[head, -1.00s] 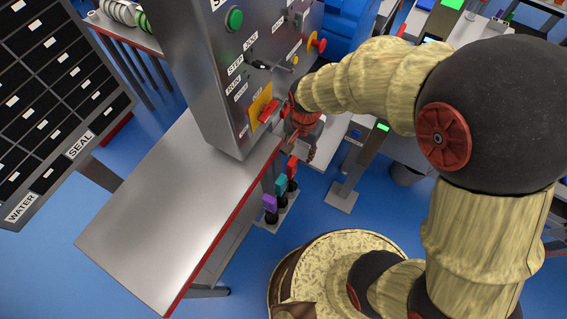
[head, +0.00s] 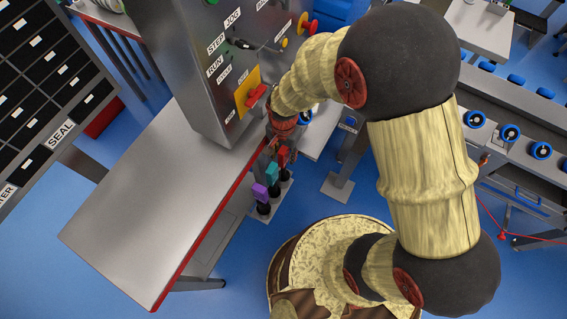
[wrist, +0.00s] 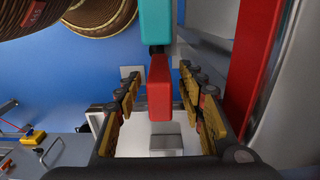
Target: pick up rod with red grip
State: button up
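The rod with the red grip (head: 283,156) stands upright at the far end of a row of rods beside the workbench. Its red grip (wrist: 159,88) shows between my finger tips in the wrist view. My gripper (wrist: 163,82) is open, with a finger on either side of the red grip and a visible gap on both sides. In the head view my gripper (head: 279,146) is just above the red grip and partly overlaps it. The lower part of the red-grip rod is hidden in the wrist view.
A teal-grip rod (head: 271,173) stands close beside the red one, then a purple-grip rod (head: 260,192). The steel workbench (head: 150,195) with its red edge (wrist: 254,70) runs close alongside my gripper. A control cabinet (head: 190,75) stands above the bench.

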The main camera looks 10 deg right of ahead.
grip_shut()
dwell(0.5)
